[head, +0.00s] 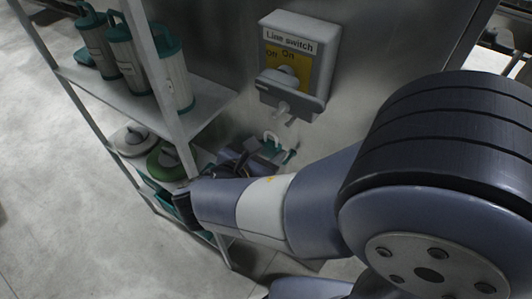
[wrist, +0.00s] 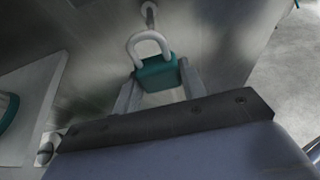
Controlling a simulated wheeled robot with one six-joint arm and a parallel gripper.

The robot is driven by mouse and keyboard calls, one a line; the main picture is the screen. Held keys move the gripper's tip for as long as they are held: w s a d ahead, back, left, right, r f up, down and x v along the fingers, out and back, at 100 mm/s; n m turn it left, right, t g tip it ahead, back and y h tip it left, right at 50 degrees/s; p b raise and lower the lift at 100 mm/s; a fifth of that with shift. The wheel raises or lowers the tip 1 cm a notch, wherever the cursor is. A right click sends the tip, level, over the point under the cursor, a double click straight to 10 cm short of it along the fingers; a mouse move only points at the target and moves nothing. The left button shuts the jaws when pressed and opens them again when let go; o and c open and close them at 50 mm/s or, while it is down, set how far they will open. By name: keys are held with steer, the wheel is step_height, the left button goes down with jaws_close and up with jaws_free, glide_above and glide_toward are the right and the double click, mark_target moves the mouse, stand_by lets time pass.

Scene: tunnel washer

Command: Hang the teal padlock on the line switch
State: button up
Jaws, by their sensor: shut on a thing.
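The line switch (head: 298,60) is a grey box on the metal wall, with a label, a yellow plate and a grey handle. A small light eyelet (head: 283,109) hangs below its handle; what looks like this eyelet shows at the top of the wrist view (wrist: 149,11). The teal padlock (wrist: 157,73) is gripped between the two fingers of my gripper (wrist: 158,92), its pale shackle up. In the head view the padlock (head: 270,148) is below the switch, partly hidden by my wrist. The shackle top appears just short of the eyelet, apart from it.
A shelf rack (head: 140,92) stands at the left, with teal-lidded canisters (head: 125,55) above and round-lidded items (head: 165,160) lower down. The metal wall is close behind the padlock. Open floor (head: 60,210) lies at the left.

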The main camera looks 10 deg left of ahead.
mark_target(270, 133)
steer(key=shift+r+p, duration=2.05)
steer(key=shift+r, duration=1.15)
steer(key=shift+w+d+f+b, duration=0.1)
steer(key=shift+w+f+b, duration=0.15)
steer(key=shift+b, duration=0.1)
steer(key=shift+w+d+f, duration=0.1)
steer(key=shift+w+d, duration=0.1)
steer(key=shift+w, duration=0.3)
steer(key=shift+w+d+f+b, duration=0.15)
steer(key=shift+w+f+b, duration=0.25)
steer(key=shift+f, duration=0.15)
steer(key=o, duration=1.1)
